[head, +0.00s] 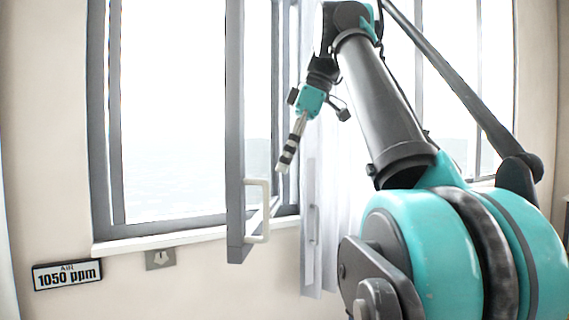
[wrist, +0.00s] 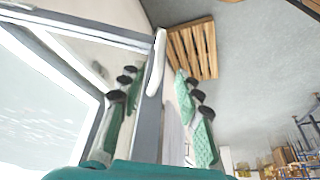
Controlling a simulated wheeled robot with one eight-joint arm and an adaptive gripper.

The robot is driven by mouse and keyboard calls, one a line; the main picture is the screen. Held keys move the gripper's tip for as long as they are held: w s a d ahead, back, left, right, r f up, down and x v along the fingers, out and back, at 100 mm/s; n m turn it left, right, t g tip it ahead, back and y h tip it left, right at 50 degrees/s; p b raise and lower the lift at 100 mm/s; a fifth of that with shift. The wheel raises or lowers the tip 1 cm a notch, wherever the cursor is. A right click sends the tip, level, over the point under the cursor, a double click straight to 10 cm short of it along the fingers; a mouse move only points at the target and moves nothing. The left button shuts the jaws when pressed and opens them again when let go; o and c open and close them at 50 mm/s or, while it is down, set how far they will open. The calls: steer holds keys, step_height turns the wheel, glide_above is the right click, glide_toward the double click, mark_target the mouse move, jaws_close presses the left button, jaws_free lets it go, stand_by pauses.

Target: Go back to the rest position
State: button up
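My gripper (head: 285,160) is raised in front of the window in the head view, its fingers pointing down and slightly left. There the fingers overlap in side view. In the wrist view my gripper (wrist: 157,74) has its two green, black-ridged fingers apart, with nothing gripped between them. The window sash (head: 236,120) stands swung open into the room. Its pale handle (head: 258,210) is below and left of the fingertips in the head view. In the wrist view the handle (wrist: 155,62) shows between the fingertips, apparently beyond them; I cannot tell the exact gap.
In the wrist view a wooden pallet (wrist: 192,50) lies on the grey floor (wrist: 250,80), with clutter (wrist: 300,150) at lower right.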

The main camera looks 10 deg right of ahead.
steer(key=w+d+f+m+t+h, duration=0.15)
steer(key=w+f+m, duration=0.3)
steer(key=f, duration=1.15)
steer(key=w+d+f+m+h, duration=0.1)
steer(key=w+d+f+m, duration=0.35)
steer(key=f, duration=1.05)
steer(key=s+a+f+m+h, duration=0.1)
steer(key=s+f, duration=0.4)
steer(key=f, duration=0.9)
steer(key=s+a+f+m+t, duration=0.1)
steer(key=s+f+m, duration=0.3)
steer(key=f, duration=1)
steer(key=shift+s+f+m+h, duration=0.3)
steer(key=shift+s+f+h, duration=0.05)
steer(key=shift+s, duration=0.5)
